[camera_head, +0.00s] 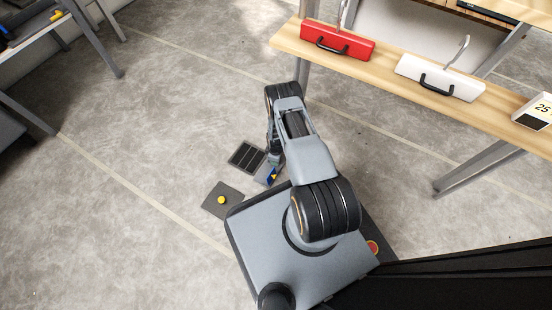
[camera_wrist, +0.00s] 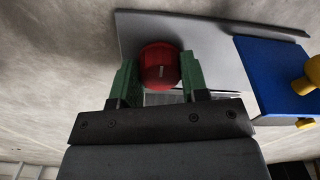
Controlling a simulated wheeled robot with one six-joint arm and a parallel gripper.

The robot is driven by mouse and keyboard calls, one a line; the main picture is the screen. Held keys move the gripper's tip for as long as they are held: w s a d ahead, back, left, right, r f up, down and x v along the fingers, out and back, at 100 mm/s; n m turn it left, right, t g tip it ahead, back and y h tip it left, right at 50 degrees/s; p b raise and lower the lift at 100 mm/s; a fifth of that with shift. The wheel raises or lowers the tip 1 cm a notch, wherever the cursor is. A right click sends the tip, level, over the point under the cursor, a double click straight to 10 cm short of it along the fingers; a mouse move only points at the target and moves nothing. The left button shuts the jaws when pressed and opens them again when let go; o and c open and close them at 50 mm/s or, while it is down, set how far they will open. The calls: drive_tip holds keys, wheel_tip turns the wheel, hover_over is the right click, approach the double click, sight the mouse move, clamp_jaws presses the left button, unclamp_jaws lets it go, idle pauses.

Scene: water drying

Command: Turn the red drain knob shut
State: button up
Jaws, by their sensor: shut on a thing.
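The red drain knob (camera_wrist: 159,66) is round with a small pale mark on its face. It sits in front of a grey plate (camera_wrist: 222,62) in the wrist view. My gripper (camera_wrist: 158,74) has its two green fingers on either side of the knob, shut on it. In the head view my gripper (camera_head: 272,160) is low, near the floor, beside the plate. The red knob is hidden there behind my arm.
A blue block (camera_wrist: 270,75) with a yellow handle (camera_wrist: 309,78) is close to the right of my gripper. A dark slotted panel (camera_head: 246,157) and a yellow knob (camera_head: 222,200) on a grey plate lie nearby. A wooden bench (camera_head: 400,90) holds red and white boxes.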

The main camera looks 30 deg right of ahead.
idle(0.3)
drive_tip(key=o, duration=0.9)
drive_tip(key=shift+o, duration=0.2)
wheel_tip(320, 180, up, 14)
drive_tip(key=p, duration=0.6)
drive_tip(key=shift+p, duration=0.3)
drive_tip(key=shift+f, duration=0.1)
